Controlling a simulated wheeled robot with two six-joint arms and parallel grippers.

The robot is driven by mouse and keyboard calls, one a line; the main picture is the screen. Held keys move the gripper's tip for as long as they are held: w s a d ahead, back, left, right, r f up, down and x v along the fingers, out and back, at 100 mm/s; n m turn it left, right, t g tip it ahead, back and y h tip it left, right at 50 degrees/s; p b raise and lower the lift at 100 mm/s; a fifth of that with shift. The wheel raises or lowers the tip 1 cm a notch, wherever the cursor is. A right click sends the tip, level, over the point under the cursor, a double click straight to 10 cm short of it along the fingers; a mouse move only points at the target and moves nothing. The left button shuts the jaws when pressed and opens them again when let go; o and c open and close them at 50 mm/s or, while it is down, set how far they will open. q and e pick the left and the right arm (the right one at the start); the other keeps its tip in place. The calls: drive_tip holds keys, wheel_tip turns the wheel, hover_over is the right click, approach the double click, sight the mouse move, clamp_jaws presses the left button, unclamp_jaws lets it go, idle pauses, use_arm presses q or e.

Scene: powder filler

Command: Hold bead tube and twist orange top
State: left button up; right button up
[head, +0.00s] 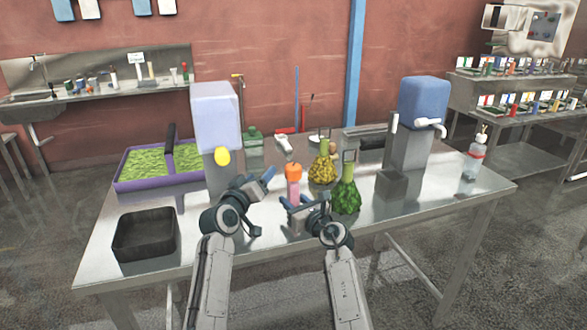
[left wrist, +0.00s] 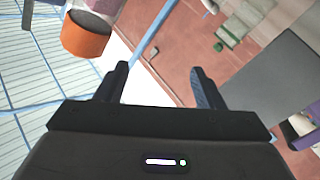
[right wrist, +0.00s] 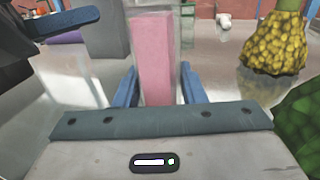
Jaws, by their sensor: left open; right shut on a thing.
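The bead tube (head: 294,192) is a clear upright tube of pink content with an orange top (head: 293,171). My right gripper (head: 301,204) is shut on the lower part of the tube. The right wrist view shows the pink tube (right wrist: 155,55) between its blue fingers; the top is out of that view. My left gripper (head: 264,202) is open and empty, to the left of the tube in the head view. In the left wrist view the orange top (left wrist: 86,36) is at the upper left, outside and apart from the open fingers (left wrist: 160,75).
A flask of yellow beads (head: 323,172) and a flask of green ones (head: 346,196) stand close to the right of the tube. A dispenser (head: 214,115) with a yellow knob stands behind left. A dark bin (head: 146,236) and purple tray (head: 150,187) are farther left.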

sight(286, 171)
use_arm(q)
drive_tip(key=s+r+m+g+h, duration=0.2)
drive_tip(key=s+m+g+h, duration=0.5)
drive_tip(key=m, duration=0.6)
drive_tip(key=shift+g+h, duration=0.3)
drive_tip(key=shift+h, duration=0.5)
drive_tip(key=x, duration=0.8)
drive_tip(key=w+x, duration=0.1)
drive_tip(key=x, duration=0.3)
drive_tip(key=shift+w+a+r, duration=0.1)
drive_tip(key=shift+a+r, duration=0.1)
drive_tip(key=shift+a, duration=0.15)
drive_tip(key=c, duration=1)
